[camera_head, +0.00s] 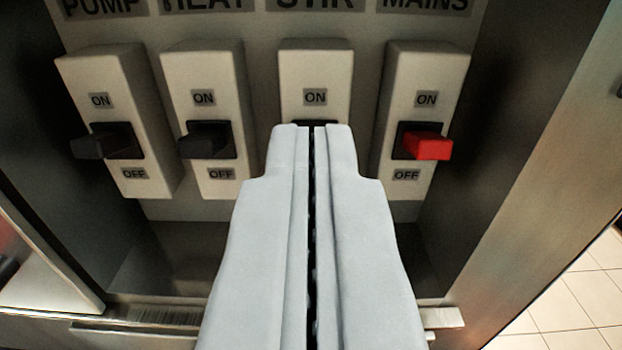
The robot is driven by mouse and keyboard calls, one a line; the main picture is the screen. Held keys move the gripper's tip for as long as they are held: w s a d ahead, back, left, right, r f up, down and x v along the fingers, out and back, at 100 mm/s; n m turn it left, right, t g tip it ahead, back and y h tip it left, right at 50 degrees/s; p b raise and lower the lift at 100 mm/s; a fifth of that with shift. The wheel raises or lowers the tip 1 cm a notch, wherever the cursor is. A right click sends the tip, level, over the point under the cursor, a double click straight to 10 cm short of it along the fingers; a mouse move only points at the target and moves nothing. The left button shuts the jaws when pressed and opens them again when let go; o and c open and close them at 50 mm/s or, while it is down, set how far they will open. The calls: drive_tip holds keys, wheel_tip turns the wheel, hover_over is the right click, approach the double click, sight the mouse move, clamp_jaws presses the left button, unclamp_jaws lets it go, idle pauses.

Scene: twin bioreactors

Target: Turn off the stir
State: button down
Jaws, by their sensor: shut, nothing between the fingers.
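The STIR switch (316,72) is a pale box under the STIR label, third from the left in a row on the panel. Its ON mark shows near the middle of the box. Its lever and OFF mark are hidden behind my gripper. My gripper (312,128) is shut and empty, its fingertips over the lower half of the STIR switch. I cannot tell whether the tips touch the lever.
The PUMP switch (117,72) and HEAT switch (200,72), with dark levers, are to the left. The MAINS switch (428,68), with a red lever (429,146), is close on the right. Metal cabinet walls flank the panel; a ledge (150,328) runs below.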

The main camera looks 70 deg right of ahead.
drive_tip(key=shift+s+a+f, duration=0.25)
drive_tip(key=shift+a+f, duration=0.2)
drive_tip(key=shift+a, duration=0.2)
drive_tip(key=shift+s+a+f, duration=0.25)
drive_tip(key=shift+a+f, duration=0.2)
drive_tip(key=shift+a, duration=0.25)
drive_tip(key=shift+s+a+f, duration=0.25)
drive_tip(key=shift+a+f, duration=0.2)
drive_tip(key=shift+a, duration=0.2)
drive_tip(key=s+a+f+n+t+y, duration=0.2)
drive_tip(key=s+f+n+y, duration=0.25)
drive_tip(key=s, duration=0.35)
drive_tip(key=s+a+f+n+t+y, duration=0.2)
drive_tip(key=s+a+f+n+y, duration=0.15)
drive_tip(key=s+y, duration=0.35)
drive_tip(key=s+a+r+n+t+y, duration=0.1)
drive_tip(key=s+a+n+t+y, duration=0.1)
drive_tip(key=s, duration=0.6)
drive_tip(key=s+a+r+n+t+y, duration=0.2)
drive_tip(key=s+a+n+t+y, duration=0.1)
drive_tip(key=s, duration=0.6)
drive_tip(key=shift+a+n+t+y, duration=0.35)
drive_tip(key=shift+a+n+t, duration=0.15)
drive_tip(key=shift+a+t, duration=0.55)
drive_tip(key=shift+w+d, duration=0.1)
